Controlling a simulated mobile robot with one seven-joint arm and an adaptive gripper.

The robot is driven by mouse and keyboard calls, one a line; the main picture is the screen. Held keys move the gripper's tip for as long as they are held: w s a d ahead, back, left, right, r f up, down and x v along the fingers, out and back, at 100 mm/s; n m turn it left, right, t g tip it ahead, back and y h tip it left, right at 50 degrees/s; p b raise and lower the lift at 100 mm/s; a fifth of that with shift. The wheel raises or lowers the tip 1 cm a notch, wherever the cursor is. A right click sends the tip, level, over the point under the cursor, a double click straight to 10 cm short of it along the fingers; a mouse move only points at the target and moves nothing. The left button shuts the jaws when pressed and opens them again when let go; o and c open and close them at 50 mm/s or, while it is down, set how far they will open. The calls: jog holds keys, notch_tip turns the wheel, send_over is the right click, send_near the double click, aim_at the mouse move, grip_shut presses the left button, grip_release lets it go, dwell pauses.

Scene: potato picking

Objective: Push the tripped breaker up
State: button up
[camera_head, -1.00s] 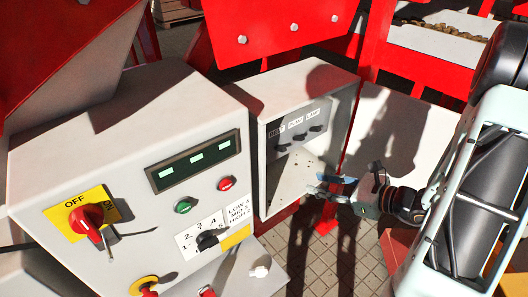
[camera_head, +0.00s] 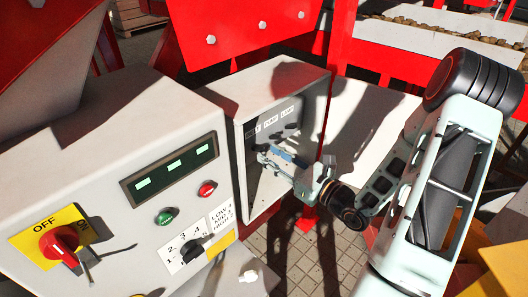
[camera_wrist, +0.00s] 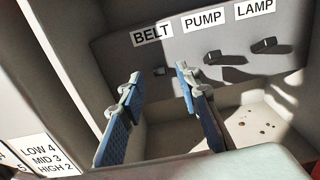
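The breaker box (camera_head: 236,170) stands open, with a grey panel of three breakers inside. The wrist view shows the BELT breaker (camera_wrist: 160,72), PUMP breaker (camera_wrist: 212,57) and LAMP breaker (camera_wrist: 264,45) under their labels. The PUMP and LAMP levers stick out clearly; the BELT lever looks shorter, and its exact position is hard to tell. My gripper (camera_wrist: 158,80) is open and empty, its blue-padded fingers spread inside the box. The BELT breaker shows between the fingertips, and contact is not visible. In the head view my gripper (camera_head: 264,154) covers the BELT area.
A control cabinet (camera_head: 90,130) with a red rotary switch (camera_head: 60,244), green button (camera_head: 165,217) and red button (camera_head: 207,189) stands left of the box. Box walls close in around my gripper. Red machine frames (camera_head: 245,25) stand behind. Tiled floor (camera_head: 285,245) shows below.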

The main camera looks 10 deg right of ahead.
aim_at(263, 150)
jog(key=shift+x, duration=1.6)
grip_shut()
